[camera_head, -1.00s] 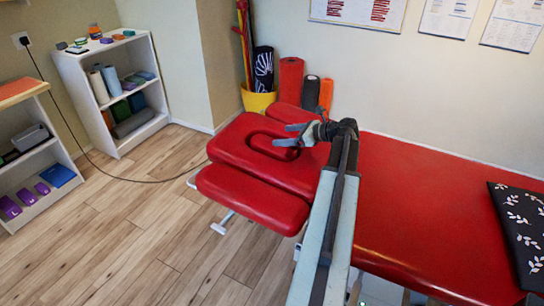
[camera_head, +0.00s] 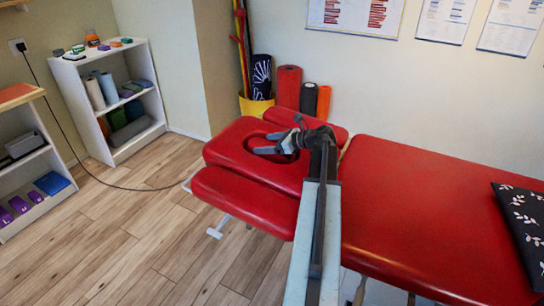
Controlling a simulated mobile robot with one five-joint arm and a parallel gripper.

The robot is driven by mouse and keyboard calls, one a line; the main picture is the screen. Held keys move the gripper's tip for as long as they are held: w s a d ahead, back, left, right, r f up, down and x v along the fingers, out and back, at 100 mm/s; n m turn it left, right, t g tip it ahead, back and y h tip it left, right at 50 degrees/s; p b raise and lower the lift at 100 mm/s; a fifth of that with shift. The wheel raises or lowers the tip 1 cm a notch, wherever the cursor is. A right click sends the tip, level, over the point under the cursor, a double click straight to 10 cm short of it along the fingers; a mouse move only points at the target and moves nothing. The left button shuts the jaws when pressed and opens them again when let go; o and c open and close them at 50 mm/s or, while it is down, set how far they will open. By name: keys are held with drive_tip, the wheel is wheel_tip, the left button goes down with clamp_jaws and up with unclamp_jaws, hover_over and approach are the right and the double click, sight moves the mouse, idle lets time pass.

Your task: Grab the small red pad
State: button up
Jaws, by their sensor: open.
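A red treatment table (camera_head: 430,215) has a head section (camera_head: 228,150) with a face hole. A small red pad (camera_head: 245,204) is fixed along its near side, and a similar small red pad (camera_head: 320,126) is at its far side. I cannot tell which one the task names. My gripper (camera_head: 280,136) is open and empty. It appears over the head section around the face hole, in front of the far pad. My arm and gripper hide part of the far pad and of the table. Its height above the surface is unclear.
A patterned black cushion (camera_head: 525,220) lies on the table at right. A yellow bin (camera_head: 256,107) with rolls stands behind, beside red and black rollers. A white shelf (camera_head: 128,150) stands at left. A cable crosses the wooden floor (camera_head: 115,240), otherwise open.

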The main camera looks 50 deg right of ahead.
sight(267, 145)
drive_tip(key=shift+w, duration=0.1)
drive_tip(key=c, duration=1.3)
drive_tip(key=shift+r, duration=0.15)
wheel_tip(267, 145, up, 10)
drive_tip(key=p, duration=1)
